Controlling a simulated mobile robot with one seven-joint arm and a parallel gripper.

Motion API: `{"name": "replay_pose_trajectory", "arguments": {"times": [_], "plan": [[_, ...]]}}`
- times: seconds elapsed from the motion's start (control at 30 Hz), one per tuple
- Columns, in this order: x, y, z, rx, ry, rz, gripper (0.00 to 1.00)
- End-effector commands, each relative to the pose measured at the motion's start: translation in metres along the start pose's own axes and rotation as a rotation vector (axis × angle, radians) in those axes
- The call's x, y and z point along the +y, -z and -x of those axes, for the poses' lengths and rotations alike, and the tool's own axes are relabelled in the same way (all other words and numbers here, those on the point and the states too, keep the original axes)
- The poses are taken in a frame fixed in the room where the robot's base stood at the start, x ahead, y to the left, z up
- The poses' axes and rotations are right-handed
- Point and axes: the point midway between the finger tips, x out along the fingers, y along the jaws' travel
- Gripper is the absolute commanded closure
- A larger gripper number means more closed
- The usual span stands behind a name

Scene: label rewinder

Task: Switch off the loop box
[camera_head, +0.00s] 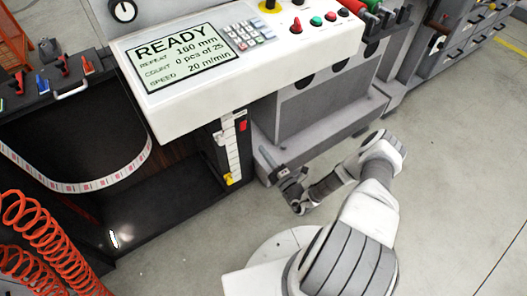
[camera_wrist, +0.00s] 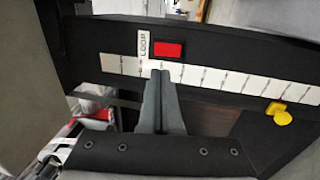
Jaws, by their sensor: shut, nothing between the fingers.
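The loop box is a black upright panel with a white scale strip along it; in the head view its side (camera_head: 222,150) stands below the READY console. A red switch (camera_wrist: 168,49) sits beside a white LOOP label (camera_wrist: 144,44) in the wrist view. The same red switch (camera_head: 243,125) shows small in the head view. A yellow knob or pointer (camera_wrist: 279,113) sits by the strip, also seen in the head view (camera_head: 229,179). My gripper (camera_wrist: 160,75) is shut and empty, its tips over the strip just below the switch in the wrist view. I cannot tell whether they touch.
The white console (camera_head: 240,60) with a READY display, keypad and coloured buttons overhangs the panel. A label web (camera_head: 90,184) loops at the left. Orange coiled hoses (camera_head: 45,235) hang at lower left. The grey floor (camera_head: 450,170) at right is clear.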

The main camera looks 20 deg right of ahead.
Motion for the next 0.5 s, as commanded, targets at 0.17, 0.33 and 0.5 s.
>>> {"name": "replay_pose_trajectory", "arguments": {"times": [0.17,0.33,0.5], "plan": [[-0.002,0.001,-0.041,0.004,-0.003,0.004,1.0],[-0.002,0.001,-0.075,0.004,-0.003,0.003,1.0],[-0.001,0.001,-0.098,0.004,-0.002,0.003,1.0]]}}
